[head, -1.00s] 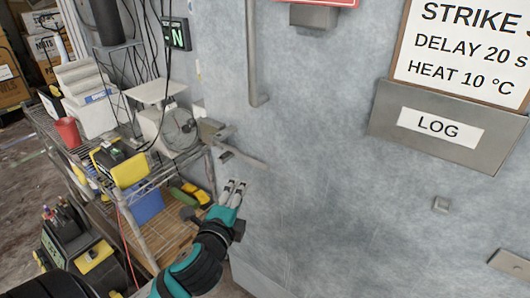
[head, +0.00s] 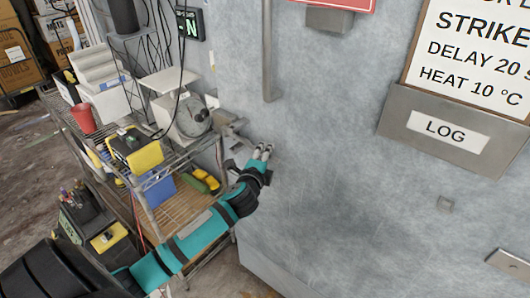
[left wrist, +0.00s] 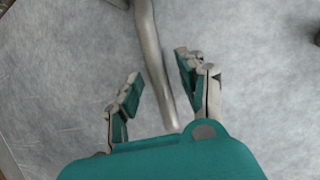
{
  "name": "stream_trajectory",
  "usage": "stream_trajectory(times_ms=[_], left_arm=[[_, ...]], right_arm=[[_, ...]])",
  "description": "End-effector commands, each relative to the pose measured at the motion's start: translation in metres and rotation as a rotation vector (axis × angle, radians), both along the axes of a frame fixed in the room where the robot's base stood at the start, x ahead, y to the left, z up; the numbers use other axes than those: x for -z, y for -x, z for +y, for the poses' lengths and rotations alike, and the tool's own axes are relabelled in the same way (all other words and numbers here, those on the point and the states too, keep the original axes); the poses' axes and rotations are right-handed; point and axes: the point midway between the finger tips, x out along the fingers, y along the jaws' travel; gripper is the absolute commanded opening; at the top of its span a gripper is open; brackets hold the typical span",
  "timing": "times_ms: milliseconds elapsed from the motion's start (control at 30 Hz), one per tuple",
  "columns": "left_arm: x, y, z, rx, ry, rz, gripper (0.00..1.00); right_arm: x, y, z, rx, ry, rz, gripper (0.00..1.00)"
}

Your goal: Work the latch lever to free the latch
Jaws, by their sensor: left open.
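The latch lever (head: 243,140) is a grey metal bar on the left edge of the pale grey freezer wall, slanting down to the right in the head view. My left gripper (head: 263,151) is at its outer part and hides some of it. In the left wrist view the lever (left wrist: 153,55) runs down between the two open fingers, its rounded end near the teal palm. A gap shows on each side of the bar, so neither finger visibly touches it. My right gripper is in neither view.
A wire shelf (head: 148,213) with boxes and tools stands just left of the lever, near my left arm. The wall to the right is mostly bare below the LOG holder (head: 408,135).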

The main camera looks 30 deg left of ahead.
Motion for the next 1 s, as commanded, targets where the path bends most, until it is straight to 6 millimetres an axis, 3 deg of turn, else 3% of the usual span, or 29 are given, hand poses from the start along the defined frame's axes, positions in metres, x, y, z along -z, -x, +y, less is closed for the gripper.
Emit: stream_trajectory(times_ms=[333, 633, 1000], left_arm=[[0.0011, -0.0038, 0.001, 0.001, 0.0, 0.0, 0.4], [0.001, -0.0036, 0.0012, 0.001, 0.0, 0.0, 0.01], [0.0021, -0.0033, 0.0011, 0.0, 0.001, 0.002, 0.0]], right_arm=[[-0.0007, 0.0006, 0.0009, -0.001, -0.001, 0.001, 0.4], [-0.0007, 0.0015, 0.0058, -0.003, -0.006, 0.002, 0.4], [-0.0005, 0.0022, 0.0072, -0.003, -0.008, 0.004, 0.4]])
